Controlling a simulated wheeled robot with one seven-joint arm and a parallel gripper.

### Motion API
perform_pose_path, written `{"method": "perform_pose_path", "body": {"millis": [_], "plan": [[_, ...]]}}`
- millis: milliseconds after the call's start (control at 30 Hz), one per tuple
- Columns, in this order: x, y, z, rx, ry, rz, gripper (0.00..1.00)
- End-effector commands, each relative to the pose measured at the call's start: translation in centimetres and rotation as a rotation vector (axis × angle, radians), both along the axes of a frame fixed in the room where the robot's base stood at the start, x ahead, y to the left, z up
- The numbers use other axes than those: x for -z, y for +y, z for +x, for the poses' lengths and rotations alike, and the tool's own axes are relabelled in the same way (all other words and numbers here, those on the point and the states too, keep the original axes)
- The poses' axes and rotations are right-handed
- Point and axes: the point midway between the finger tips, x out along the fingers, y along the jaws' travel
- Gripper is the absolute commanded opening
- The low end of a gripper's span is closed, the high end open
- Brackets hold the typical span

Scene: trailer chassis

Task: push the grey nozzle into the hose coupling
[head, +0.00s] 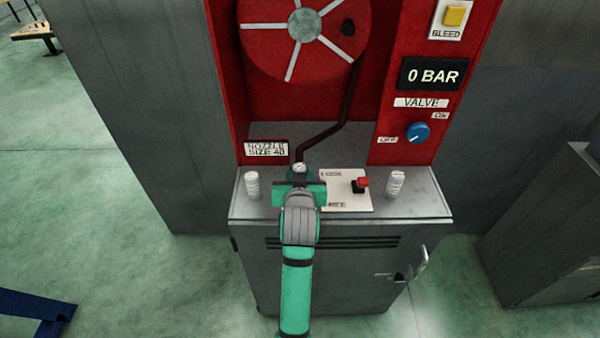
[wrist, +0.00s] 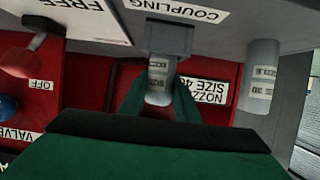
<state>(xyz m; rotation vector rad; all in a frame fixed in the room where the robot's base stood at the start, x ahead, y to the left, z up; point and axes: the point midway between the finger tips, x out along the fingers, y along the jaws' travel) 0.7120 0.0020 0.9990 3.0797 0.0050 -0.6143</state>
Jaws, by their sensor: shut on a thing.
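My gripper (head: 300,186) is over the cabinet top, at the lower end of the dark hose (head: 341,112). In the wrist view my gripper (wrist: 158,104) is shut on a grey nozzle (wrist: 157,92). The nozzle bears a pale label with "SIZE" and a blurred number. Its end meets the grey block of the hose coupling (wrist: 168,38), beside the "COUPLING" label. I cannot tell how far it sits inside. In the head view my arm hides most of the coupling.
Other nozzles stand on the cabinet top (head: 425,207), one at left (head: 252,186) and one at right (head: 395,184). A red lock lever (head: 363,182) is right of my gripper. The sign (head: 266,149) reads "NOZZLE SIZE 40". The display (head: 433,75) shows 0 BAR; the blue valve knob (head: 417,133) is below.

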Motion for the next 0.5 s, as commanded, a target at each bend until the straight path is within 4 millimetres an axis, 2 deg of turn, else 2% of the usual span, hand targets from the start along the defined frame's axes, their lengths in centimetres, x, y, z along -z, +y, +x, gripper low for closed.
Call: {"method": "perform_pose_path", "body": {"millis": [200,233,300,500], "plan": [[0.26,-0.10,-0.01,0.001,-0.001,0.000,0.00],[0.32,-0.17,0.00,0.002,0.000,0.000,0.31],[0.27,-0.21,0.00,0.003,0.000,0.000,0.48],[0.25,-0.20,0.00,0.003,-0.001,0.000,0.48]]}}
